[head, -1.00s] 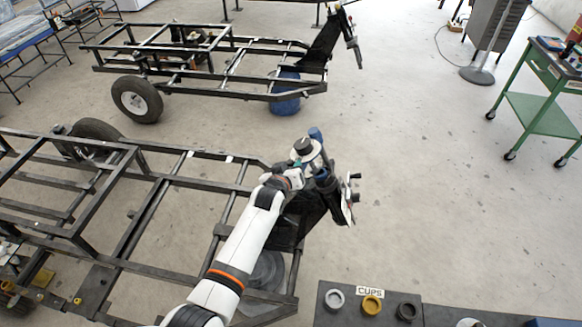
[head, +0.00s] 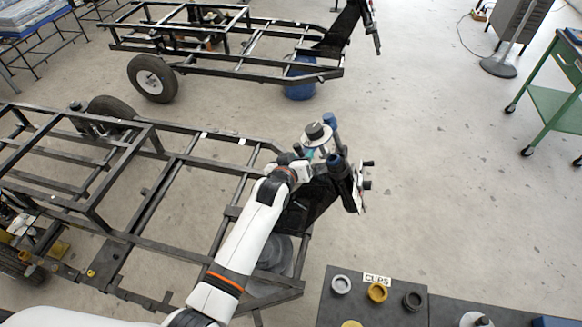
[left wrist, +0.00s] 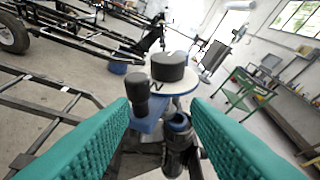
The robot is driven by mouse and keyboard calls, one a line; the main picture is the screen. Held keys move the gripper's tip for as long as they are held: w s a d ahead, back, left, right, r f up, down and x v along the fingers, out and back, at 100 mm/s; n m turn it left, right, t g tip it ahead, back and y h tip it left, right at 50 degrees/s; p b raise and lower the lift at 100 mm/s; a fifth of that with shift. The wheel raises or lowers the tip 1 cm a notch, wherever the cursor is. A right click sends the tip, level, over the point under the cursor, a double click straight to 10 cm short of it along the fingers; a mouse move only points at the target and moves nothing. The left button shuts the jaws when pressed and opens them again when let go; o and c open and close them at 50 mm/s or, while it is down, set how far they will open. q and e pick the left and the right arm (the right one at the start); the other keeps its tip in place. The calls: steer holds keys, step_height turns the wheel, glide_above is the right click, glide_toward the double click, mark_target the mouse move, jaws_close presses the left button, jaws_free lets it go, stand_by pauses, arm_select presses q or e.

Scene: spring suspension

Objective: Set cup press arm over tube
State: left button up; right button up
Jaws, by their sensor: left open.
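My left gripper (head: 304,160) is open at the front end of the near black frame, with its teal fingers on either side in the left wrist view (left wrist: 160,108). Ahead of and between the fingers is what looks like the press arm, a blue piece with a black knob (left wrist: 142,100). Beside it a black cylinder sits on a pale round disc (left wrist: 172,86), also seen in the head view (head: 317,133). Below it stands a dark tube with a blue collar (left wrist: 178,124). I cannot tell whether the fingers touch anything. The tube's lower part is partly hidden. My right gripper is out of view.
A dark table (head: 345,312) at the bottom holds grey, yellow and black cups near a CUPS label (head: 377,279). A second black frame (head: 225,62) stands behind. A green cart (head: 555,108) is at the right. The floor between is clear.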

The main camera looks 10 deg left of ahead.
arm_select(q)
steer(key=v, duration=0.7)
steer(key=shift+s+b, duration=0.15)
steer(key=shift+b, duration=0.15)
